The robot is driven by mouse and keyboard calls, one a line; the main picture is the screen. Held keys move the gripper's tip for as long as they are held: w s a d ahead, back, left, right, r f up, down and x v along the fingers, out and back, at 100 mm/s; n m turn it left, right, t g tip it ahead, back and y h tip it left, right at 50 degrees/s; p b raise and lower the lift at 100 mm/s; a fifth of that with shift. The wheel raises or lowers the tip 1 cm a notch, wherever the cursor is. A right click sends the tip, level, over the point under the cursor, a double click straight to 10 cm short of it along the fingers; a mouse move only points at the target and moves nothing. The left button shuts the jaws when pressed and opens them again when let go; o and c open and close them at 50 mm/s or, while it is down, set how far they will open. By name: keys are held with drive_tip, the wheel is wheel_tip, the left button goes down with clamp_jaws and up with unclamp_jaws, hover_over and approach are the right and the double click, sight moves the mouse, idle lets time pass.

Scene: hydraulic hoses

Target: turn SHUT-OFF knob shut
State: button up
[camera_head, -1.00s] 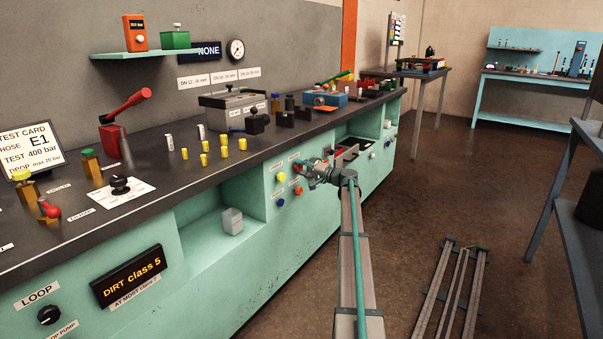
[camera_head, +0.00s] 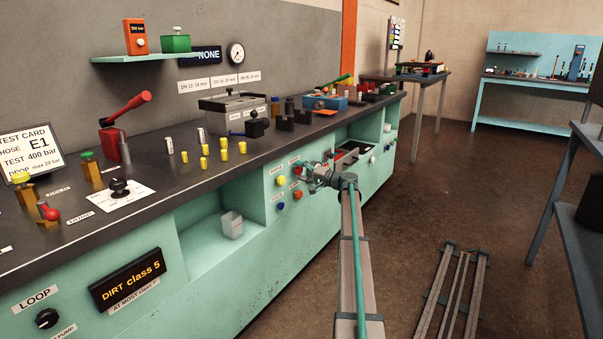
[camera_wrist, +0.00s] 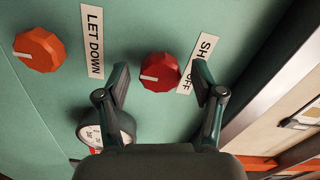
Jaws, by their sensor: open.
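The SHUT-OFF knob (camera_wrist: 160,70) is a red faceted knob with a white mark on its face, on the green panel, beside its label (camera_wrist: 197,65) in the wrist view. In the head view it is small (camera_head: 297,170), at the upper right of the knob group. My gripper (camera_wrist: 162,76) is open, with one finger on each side of the knob in the picture. The fingers do not visibly touch it; their depth relative to it is unclear. In the head view my gripper (camera_head: 310,179) is just in front of the panel.
The orange LET DOWN knob (camera_wrist: 40,48) sits to the left in the wrist view. A gauge (camera_wrist: 95,136) is partly hidden by my left finger. An open recess with a pale cup (camera_head: 232,224) lies left of the knobs. The floor (camera_head: 410,225) right of my arm is open.

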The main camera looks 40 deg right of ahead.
drive_tip(key=v, duration=1.2)
